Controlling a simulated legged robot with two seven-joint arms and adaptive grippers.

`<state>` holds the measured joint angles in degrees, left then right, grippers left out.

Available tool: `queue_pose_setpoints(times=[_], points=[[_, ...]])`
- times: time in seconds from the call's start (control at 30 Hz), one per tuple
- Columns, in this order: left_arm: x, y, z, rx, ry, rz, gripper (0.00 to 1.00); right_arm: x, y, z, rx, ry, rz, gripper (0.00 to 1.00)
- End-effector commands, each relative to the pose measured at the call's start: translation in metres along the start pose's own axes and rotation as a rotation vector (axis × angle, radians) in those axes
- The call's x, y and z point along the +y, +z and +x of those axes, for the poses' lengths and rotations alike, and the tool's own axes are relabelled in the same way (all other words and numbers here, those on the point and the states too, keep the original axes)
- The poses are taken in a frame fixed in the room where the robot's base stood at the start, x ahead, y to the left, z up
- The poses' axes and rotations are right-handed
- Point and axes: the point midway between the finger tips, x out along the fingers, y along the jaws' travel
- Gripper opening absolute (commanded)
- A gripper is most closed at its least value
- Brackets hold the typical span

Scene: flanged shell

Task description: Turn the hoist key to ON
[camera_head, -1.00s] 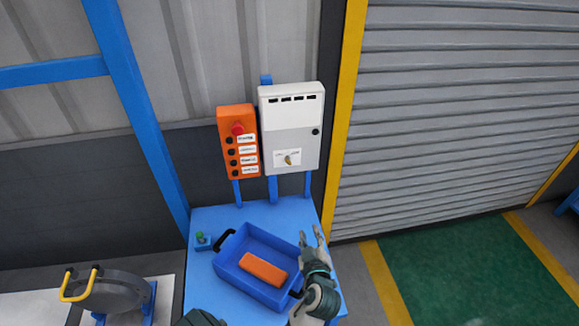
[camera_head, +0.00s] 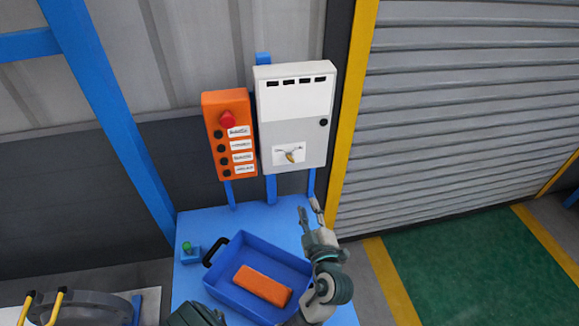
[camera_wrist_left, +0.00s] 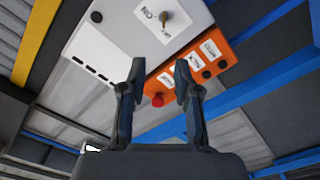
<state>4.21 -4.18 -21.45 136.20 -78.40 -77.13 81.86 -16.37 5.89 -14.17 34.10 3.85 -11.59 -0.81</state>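The hoist key (camera_head: 291,156) is a small brass-yellow key on a white label plate on the grey-white control box (camera_head: 296,110). In the left wrist view the key (camera_wrist_left: 167,16) stands near the top edge, with "ON" readable upside down beside it. Its exact turn angle is hard to tell. My left gripper (camera_head: 309,205) is below and slightly right of the key in the head view, apart from the box. Its two fingers are spread with nothing between them, as the left wrist view (camera_wrist_left: 160,65) also shows. My right gripper is not in view.
An orange button box (camera_head: 229,136) with a red stop button hangs left of the control box. Below is a blue table (camera_head: 205,222) with a blue tray (camera_head: 243,240) holding an orange block (camera_head: 262,286).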

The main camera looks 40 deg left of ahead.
Motion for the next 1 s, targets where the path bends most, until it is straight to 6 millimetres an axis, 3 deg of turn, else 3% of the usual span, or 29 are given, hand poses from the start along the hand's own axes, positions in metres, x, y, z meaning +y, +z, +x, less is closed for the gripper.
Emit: queue_pose_setpoints(times=[0.17, 0.4, 0.63, 1.0], points=[[-0.010, -0.001, 0.023, -0.002, -0.004, -0.001, 0.31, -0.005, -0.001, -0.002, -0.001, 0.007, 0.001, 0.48], [-0.016, -0.007, 0.084, -0.003, -0.011, -0.005, 0.31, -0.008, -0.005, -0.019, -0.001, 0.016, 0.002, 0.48], [-0.011, -0.003, 0.132, -0.001, -0.007, -0.001, 0.31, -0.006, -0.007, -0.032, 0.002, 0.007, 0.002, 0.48], [-0.009, 0.000, 0.178, -0.002, -0.004, -0.001, 0.31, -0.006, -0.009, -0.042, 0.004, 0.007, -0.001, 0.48]])
